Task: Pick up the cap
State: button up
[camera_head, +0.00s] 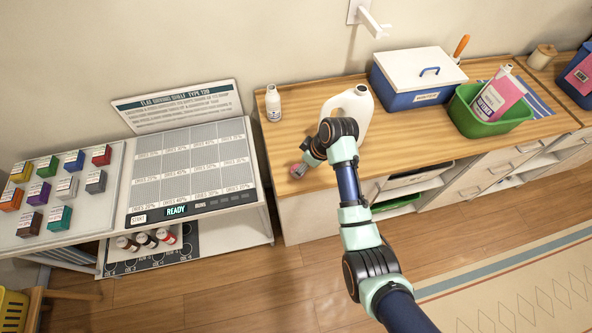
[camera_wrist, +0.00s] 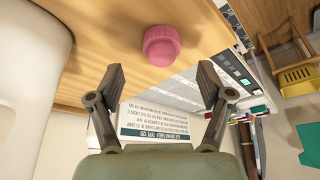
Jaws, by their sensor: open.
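The cap is a pink, round, ribbed cap (camera_wrist: 162,45) on the wooden counter in the wrist view. It lies ahead of my gripper (camera_wrist: 161,82), roughly centred between the line of the two fingers. The fingers are apart and nothing is between them. I cannot tell the exact gap between fingertips and cap.
A large white jug (camera_head: 356,108) stands close beside my arm and a small white bottle (camera_head: 273,103) stands farther back. A blue-and-white box (camera_head: 416,78) and a green tub (camera_head: 487,124) are to the right.

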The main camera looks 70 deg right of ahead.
jog(key=b+x, duration=0.1)
jog(key=x, duration=0.4)
jog(key=shift+w+a, duration=0.1)
jog(key=shift+r, duration=0.1)
jog(key=c, duration=0.8)
jog(key=shift+r, duration=0.1)
jog(key=shift+c, duration=0.2)
